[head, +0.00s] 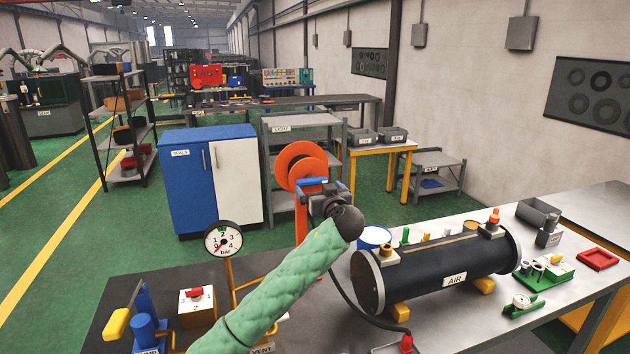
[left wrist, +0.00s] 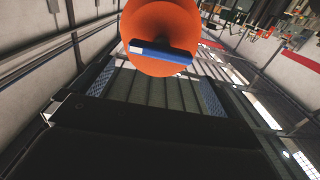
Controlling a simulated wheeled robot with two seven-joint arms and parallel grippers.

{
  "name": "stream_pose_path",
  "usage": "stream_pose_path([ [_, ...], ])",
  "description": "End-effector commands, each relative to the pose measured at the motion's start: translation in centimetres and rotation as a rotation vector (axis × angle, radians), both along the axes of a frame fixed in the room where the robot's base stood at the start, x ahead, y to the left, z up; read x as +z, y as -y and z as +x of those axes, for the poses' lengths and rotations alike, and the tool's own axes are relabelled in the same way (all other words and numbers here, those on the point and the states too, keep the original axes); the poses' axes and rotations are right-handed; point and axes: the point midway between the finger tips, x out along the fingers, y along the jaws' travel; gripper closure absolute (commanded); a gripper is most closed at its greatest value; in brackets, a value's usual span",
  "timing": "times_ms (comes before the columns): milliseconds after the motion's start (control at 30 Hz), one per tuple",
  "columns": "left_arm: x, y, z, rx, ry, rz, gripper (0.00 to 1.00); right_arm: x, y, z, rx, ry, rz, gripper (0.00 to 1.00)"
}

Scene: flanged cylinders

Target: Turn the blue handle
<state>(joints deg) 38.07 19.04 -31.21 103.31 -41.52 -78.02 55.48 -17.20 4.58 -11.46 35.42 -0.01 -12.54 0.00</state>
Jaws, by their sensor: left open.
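The blue handle (head: 311,181) is a short bar at the lower front of an orange disc (head: 292,152) on an orange post. In the left wrist view the blue handle (left wrist: 160,52) lies across the orange disc (left wrist: 155,20), ahead of the fingers. My left gripper (head: 326,192), on the green-sleeved arm, is beside the handle and covers part of the disc and post. Its fingers are open, with blue textured pads, in the left wrist view (left wrist: 163,80). Nothing shows between them. I cannot tell how close the handle is to the fingertips. My right gripper is not in view.
A black AIR tank (head: 430,268) lies on the bench to the right. A pressure gauge (head: 223,239) stands left of my arm. A blue pump (head: 145,331) and a small box with a red knob (head: 196,306) are at lower left. A blue and white cabinet (head: 190,180) stands behind.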

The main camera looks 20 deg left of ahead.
Motion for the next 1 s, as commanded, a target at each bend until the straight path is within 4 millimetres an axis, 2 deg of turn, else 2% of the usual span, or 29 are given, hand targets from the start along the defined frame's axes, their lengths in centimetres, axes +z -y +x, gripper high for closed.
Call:
stream_pose_path([
  [33,0.6,-0.5,0.7,0.002,-0.002,0.002,0.00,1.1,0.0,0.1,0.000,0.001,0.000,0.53],
  [100,0.5,-1.1,1.5,0.002,-0.003,0.004,0.00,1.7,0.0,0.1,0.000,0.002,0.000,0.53],
  [333,0.2,-2.4,3.6,0.001,-0.003,0.003,0.00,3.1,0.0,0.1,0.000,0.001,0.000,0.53],
  [767,-0.1,-2.9,4.3,0.000,-0.001,0.000,0.00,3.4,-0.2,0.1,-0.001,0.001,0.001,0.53],
  [800,-0.1,-2.9,4.3,0.000,-0.001,0.000,0.02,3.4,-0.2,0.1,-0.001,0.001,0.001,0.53],
  [933,-0.1,-2.9,4.3,0.000,-0.001,0.000,0.28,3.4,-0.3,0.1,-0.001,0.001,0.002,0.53],
  [967,-0.1,-2.9,4.3,0.000,-0.001,0.000,0.32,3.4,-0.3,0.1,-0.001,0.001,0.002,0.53],
  [1000,-0.1,-2.9,4.3,0.000,-0.001,0.000,0.32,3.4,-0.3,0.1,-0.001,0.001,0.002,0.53],
])
